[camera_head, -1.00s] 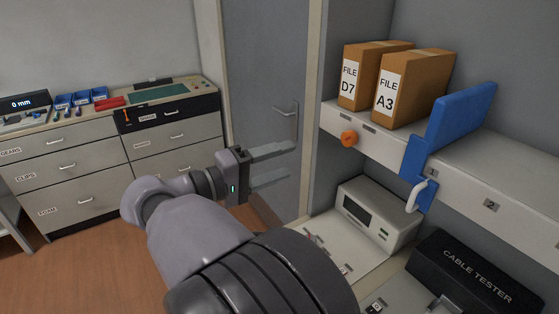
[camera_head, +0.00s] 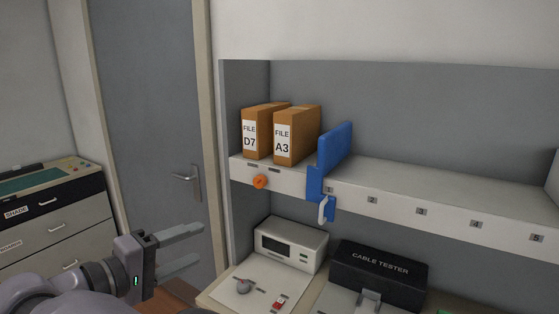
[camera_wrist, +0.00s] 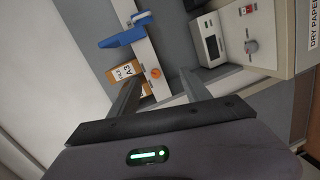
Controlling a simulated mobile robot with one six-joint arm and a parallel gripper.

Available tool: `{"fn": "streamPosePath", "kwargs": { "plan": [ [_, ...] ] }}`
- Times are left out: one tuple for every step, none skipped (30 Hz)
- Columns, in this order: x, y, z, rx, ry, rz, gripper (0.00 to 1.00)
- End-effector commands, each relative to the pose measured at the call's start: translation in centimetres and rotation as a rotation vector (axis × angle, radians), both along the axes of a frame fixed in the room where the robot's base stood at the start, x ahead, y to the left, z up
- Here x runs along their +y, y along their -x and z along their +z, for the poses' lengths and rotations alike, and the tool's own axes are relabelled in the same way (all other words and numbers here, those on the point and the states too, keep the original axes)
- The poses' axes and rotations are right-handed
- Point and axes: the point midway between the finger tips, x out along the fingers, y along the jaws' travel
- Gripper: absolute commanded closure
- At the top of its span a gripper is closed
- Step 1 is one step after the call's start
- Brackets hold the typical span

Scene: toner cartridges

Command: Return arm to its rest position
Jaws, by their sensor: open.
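My gripper (camera_head: 190,250) is at the lower left of the head view, in front of the grey door. Its two fingers are apart, with nothing between them. In the wrist view my gripper (camera_wrist: 160,95) also shows open and empty, with the shelf and its boxes some way beyond the fingers. My arm runs down out of the bottom left of the head view, so most of it is hidden.
A shelf (camera_head: 420,190) to the right holds two brown file boxes (camera_head: 296,138) and a blue divider (camera_head: 334,155). Below are a white device (camera_head: 290,245) and a black cable tester (camera_head: 380,270). A drawer cabinet (camera_head: 50,225) stands at left.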

Motion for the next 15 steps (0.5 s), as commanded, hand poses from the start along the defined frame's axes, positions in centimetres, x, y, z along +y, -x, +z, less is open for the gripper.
{"fn": "streamPosePath", "kwargs": {
  "plan": [
    [-2.1, -0.4, -0.1, 0.034, -0.021, -0.031, 0.44],
    [-3.3, -0.5, -0.3, 0.058, -0.034, -0.047, 0.44],
    [-5.0, -0.5, -0.5, 0.092, -0.055, -0.07, 0.44],
    [-6.3, -0.5, -0.8, 0.118, -0.073, -0.088, 0.44],
    [-7.7, -0.5, -1.0, 0.146, -0.093, -0.107, 0.44],
    [-9.6, -0.3, -1.4, 0.182, -0.123, -0.133, 0.44],
    [-11.1, 0.0, -1.7, 0.212, -0.151, -0.154, 0.44],
    [-12.7, 0.3, -2.0, 0.241, -0.18, -0.175, 0.44],
    [-14.9, 1.0, -2.6, 0.282, -0.228, -0.206, 0.44],
    [-16.6, 1.6, -3.1, 0.314, -0.27, -0.231, 0.44],
    [-18.5, 2.4, -3.7, 0.348, -0.321, -0.258, 0.44],
    [-21.0, 3.9, -4.6, 0.393, -0.404, -0.296, 0.44],
    [-23.0, 5.4, -5.5, 0.426, -0.483, -0.33, 0.44],
    [-24.8, 7.3, -6.5, 0.456, -0.579, -0.363, 0.44],
    [-27.0, 10.3, -8.0, 0.485, -0.739, -0.412, 0.44]
  ]
}}
